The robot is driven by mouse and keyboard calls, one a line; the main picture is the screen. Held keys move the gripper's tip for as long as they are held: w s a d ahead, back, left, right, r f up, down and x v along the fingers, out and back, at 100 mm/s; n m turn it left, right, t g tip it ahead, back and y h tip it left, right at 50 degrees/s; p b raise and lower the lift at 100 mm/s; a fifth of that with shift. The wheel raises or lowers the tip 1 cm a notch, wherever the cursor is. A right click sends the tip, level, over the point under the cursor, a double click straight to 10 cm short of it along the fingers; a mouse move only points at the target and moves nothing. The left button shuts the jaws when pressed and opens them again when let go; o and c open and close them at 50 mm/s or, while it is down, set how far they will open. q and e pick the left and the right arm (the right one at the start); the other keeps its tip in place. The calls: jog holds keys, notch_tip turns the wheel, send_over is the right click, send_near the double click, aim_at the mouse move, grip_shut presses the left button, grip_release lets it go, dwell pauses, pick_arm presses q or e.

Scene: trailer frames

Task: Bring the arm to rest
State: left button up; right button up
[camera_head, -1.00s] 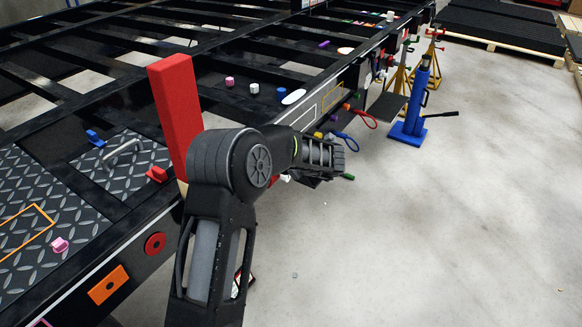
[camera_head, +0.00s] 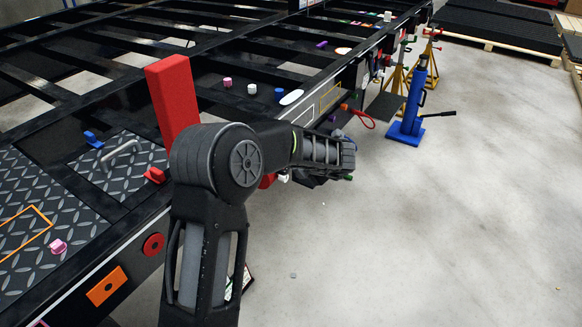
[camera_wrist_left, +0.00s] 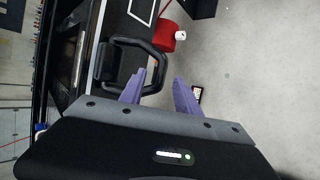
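My left arm (camera_head: 205,215) rises in the lower middle of the head view, bent to the right beside the black trailer frame (camera_head: 75,295). Its wrist end lies over the frame's outer side, and its fingertips cannot be made out there. In the left wrist view, the purple fingers of my left gripper (camera_wrist_left: 159,76) are spread apart with nothing held between them. A black loop handle (camera_wrist_left: 168,73) shows close to the fingertips; I cannot tell whether they touch. My right gripper is not in view.
A red block (camera_head: 172,95) stands upright on the frame right behind my elbow. A red round part (camera_wrist_left: 169,36) shows in the wrist view. A blue jack (camera_head: 412,105) and yellow stands (camera_head: 428,60) are farther back. The floor (camera_head: 440,230) to the right is clear.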

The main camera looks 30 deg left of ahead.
pick_arm(q)
jog(key=v, duration=0.2)
jog(key=shift+s+d+r, duration=0.2)
jog(key=shift+d+r, duration=0.05)
dwell(0.4)
